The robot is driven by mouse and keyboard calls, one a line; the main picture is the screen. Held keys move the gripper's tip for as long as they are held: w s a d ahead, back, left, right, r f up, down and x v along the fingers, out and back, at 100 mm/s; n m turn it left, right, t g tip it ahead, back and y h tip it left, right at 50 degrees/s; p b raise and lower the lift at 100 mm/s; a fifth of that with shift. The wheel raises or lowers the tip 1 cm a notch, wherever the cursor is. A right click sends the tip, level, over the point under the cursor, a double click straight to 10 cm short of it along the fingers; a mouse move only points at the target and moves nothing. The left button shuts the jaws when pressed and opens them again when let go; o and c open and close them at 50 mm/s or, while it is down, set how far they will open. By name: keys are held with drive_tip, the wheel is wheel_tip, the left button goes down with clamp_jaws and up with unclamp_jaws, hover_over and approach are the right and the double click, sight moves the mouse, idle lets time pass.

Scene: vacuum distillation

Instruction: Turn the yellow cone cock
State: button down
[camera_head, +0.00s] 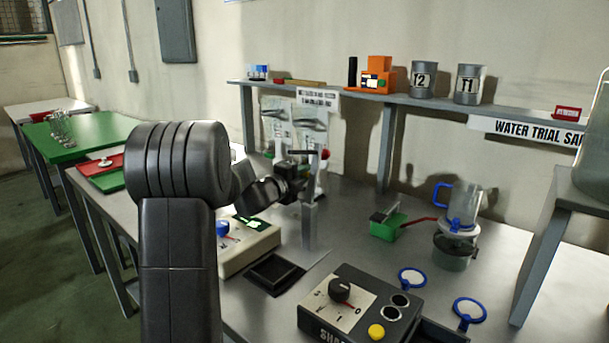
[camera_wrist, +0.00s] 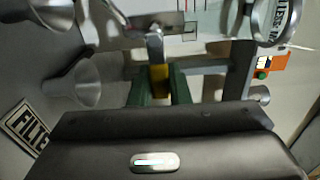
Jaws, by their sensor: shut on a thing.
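The yellow cone cock (camera_wrist: 160,78) shows in the wrist view as a small yellow piece between my two green fingers, below a bent metal part (camera_wrist: 155,45). My gripper (camera_wrist: 159,88) is shut on it, and the fingers cover its sides. In the head view my gripper (camera_head: 303,165) is at the glassware stand near the back of the bench. The arm hides part of that stand, and I cannot make out the yellow cock there.
Grey funnels (camera_wrist: 75,82) are close on the left in the wrist view. In the head view, a black control box (camera_head: 352,302), a white box (camera_head: 246,246) and a jug apparatus (camera_head: 459,225) stand on the bench. A shelf (camera_head: 330,90) runs behind.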

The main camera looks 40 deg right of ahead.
drive_tip(key=c, duration=1.4)
unclamp_jaws()
drive_tip(key=shift+f, duration=0.1)
drive_tip(key=shift+o, duration=0.2)
wheel_tip(320, 180, up, 10)
drive_tip(key=p, duration=0.3)
drive_tip(key=shift+c, duration=0.5)
